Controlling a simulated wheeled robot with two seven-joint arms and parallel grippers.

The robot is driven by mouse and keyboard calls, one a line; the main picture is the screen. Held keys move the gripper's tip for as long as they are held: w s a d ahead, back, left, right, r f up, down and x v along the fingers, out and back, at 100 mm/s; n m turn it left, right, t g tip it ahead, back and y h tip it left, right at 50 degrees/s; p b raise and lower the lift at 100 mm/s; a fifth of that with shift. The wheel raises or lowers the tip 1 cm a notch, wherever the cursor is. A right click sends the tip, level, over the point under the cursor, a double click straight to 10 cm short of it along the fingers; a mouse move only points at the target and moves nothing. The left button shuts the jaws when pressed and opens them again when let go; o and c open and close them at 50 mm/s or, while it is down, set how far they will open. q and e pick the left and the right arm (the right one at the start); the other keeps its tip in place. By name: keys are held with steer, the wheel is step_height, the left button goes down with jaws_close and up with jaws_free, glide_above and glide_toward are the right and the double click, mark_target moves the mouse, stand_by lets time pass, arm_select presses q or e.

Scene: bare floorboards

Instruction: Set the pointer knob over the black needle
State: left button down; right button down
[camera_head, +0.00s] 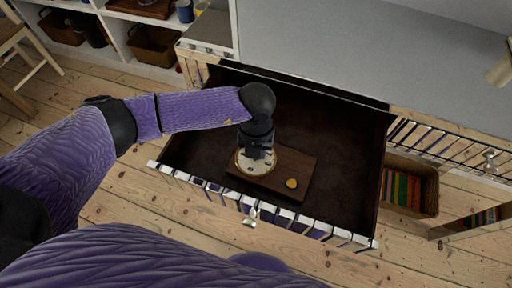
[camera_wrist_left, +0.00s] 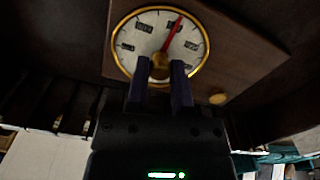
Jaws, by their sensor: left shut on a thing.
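A round brass-rimmed dial (camera_head: 242,168) sits on a brown wooden board (camera_head: 304,166) inside an open drawer. In the left wrist view the dial (camera_wrist_left: 132,36) has a pale face with dark marks, and a red hand (camera_wrist_left: 174,30) points up and slightly right. My left gripper (camera_head: 256,157) reaches down over the dial. In the wrist view its fingers (camera_wrist_left: 162,74) are shut on the brass pointer knob (camera_wrist_left: 160,66) near the dial's lower middle. The black needle cannot be made out; the fingers cover part of the face. My right gripper is not in view.
A small brass button (camera_head: 291,183) is on the board right of the dial. The dark drawer (camera_head: 345,135) has a striped front (camera_head: 290,217) with a knob handle (camera_head: 251,217). Its right side is empty. A grey countertop (camera_head: 350,45) lies behind.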

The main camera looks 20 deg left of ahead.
arm_select(q)
steer(key=c, duration=0.6)
jaws_free()
steer(key=shift+o, duration=0.6)
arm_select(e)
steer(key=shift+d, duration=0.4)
arm_select(q)
step_height(320, 180, up, 10)
steer(key=p, duration=0.4)
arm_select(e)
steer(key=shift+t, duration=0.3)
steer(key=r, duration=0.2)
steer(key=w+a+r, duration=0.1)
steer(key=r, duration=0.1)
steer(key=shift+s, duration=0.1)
arm_select(q)
steer(key=shift+f, duration=0.1)
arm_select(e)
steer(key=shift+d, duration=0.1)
